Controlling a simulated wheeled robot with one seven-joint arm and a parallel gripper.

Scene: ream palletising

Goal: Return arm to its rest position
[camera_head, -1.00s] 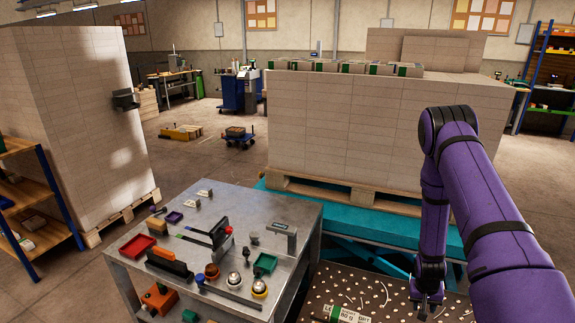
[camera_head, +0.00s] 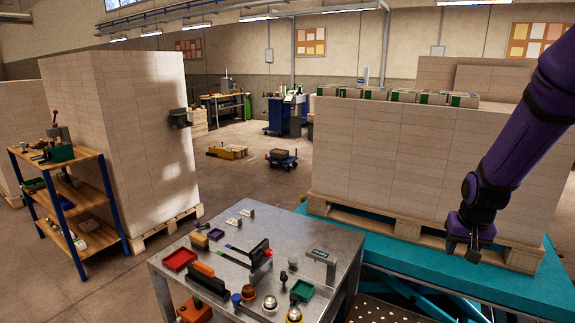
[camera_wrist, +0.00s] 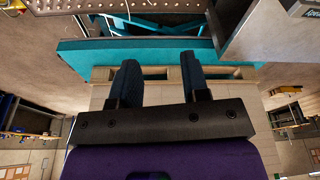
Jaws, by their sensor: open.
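My purple arm reaches in from the right of the head view. My gripper (camera_head: 462,246) hangs in front of the pallet stack, above the teal lift platform, and holds nothing. In the wrist view my gripper (camera_wrist: 163,80) shows two dark fingers standing apart with nothing between them. The teal platform (camera_wrist: 75,60) and the wooden pallet edge lie beyond the fingers there.
A large stack of reams (camera_head: 400,150) stands on a pallet on the teal lift platform (camera_head: 400,252), with several green-marked reams on top. A metal tool table (camera_head: 335,245) stands front centre. A shelf (camera_head: 85,190) and another stack (camera_head: 125,140) are at left.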

